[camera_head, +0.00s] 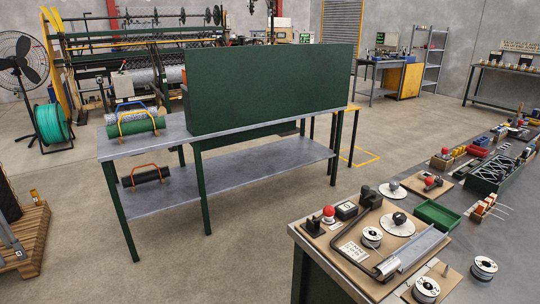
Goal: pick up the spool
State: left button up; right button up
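Several small white spool-like rolls with dark markings are on the workbench at the lower right. One roll (372,235) is on the brown board, beside a metal trough. A second roll (426,289) is near the bottom edge, on another brown board. A third roll (484,267) is on the grey benchtop to the right. The frame does not show which of them is the task's spool. A large teal coil (52,123) stands on the floor at the far left. Neither of my grippers is in view.
The grey workbench (500,235) also holds a green tray (437,215), white discs, a red knob and tools. A green-legged table (230,190) with a tall green panel (265,85) stands left of it. Open concrete floor (250,255) lies between the table and the bench.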

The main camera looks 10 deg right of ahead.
aim_at(484, 268)
jog(key=i+l+z, duration=0.1)
jog(key=z, duration=0.35)
jog(key=i+l+z, duration=0.15)
jog(key=z, duration=0.3)
jog(key=i+l+z, duration=0.15)
jog(key=z, duration=0.25)
jog(key=i+l+z, duration=0.1)
jog(key=z, duration=0.35)
jog(key=i, duration=0.1)
